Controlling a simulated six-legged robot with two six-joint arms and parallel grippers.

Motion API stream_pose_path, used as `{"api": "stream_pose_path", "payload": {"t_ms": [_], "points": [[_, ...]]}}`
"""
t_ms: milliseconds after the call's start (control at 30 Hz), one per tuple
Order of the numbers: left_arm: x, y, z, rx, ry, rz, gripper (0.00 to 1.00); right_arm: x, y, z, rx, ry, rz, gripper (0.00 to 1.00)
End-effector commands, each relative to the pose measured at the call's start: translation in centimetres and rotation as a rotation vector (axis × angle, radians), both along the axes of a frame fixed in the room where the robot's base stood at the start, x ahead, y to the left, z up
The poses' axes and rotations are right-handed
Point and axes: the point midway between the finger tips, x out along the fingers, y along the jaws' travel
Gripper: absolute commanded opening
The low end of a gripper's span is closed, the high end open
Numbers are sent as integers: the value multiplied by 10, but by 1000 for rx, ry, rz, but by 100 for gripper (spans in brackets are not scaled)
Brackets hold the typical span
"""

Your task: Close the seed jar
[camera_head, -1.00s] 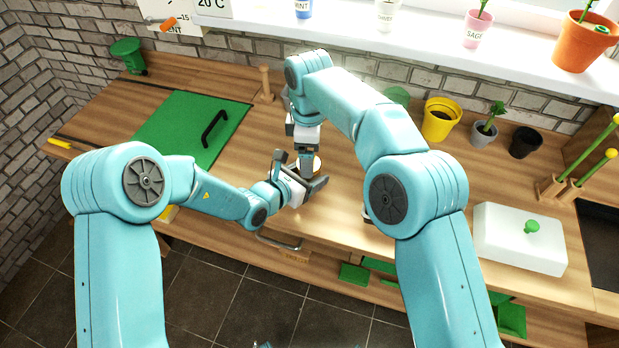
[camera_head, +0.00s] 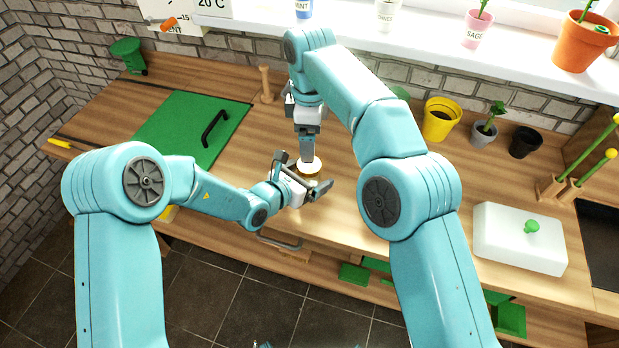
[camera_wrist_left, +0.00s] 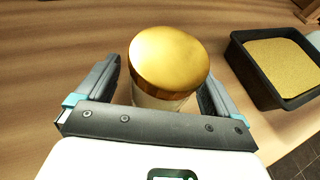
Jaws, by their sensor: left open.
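The seed jar (camera_wrist_left: 158,98) stands upright on the wooden worktop, with a gold lid (camera_wrist_left: 170,58) on its top; the lid seems to sit level, but whether it is tight cannot be told. In the head view the lid (camera_head: 312,167) shows pale at the centre. My left gripper (camera_head: 302,175) is open, with one finger on each side of the jar; its fingers also show in the left wrist view (camera_wrist_left: 160,85). My right gripper (camera_head: 306,157) points straight down just over the lid. Its fingers look like one narrow column, and their gap is hidden.
A black tray of yellow grain (camera_wrist_left: 288,62) stands right of the jar in the left wrist view. A green board (camera_head: 185,130) lies to the left. Pots, including a yellow one (camera_head: 440,122), line the back wall.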

Motion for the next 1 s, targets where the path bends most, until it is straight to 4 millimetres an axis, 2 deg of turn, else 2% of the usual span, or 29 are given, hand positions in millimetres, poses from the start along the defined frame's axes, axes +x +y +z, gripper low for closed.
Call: {"api": "stream_pose_path", "payload": {"t_ms": [133,233,600,733,1000], "points": [[-5,6,3,0,0,1,95,0,0,-3,0,0,0,88],[-17,16,8,0,-1,3,95,0,0,-7,0,0,0,88],[-80,70,43,1,-2,4,95,0,0,-23,0,0,0,88],[-98,84,53,0,-2,3,95,0,0,-25,0,0,0,88],[-114,98,62,0,0,1,95,0,0,-26,0,0,0,88]]}}
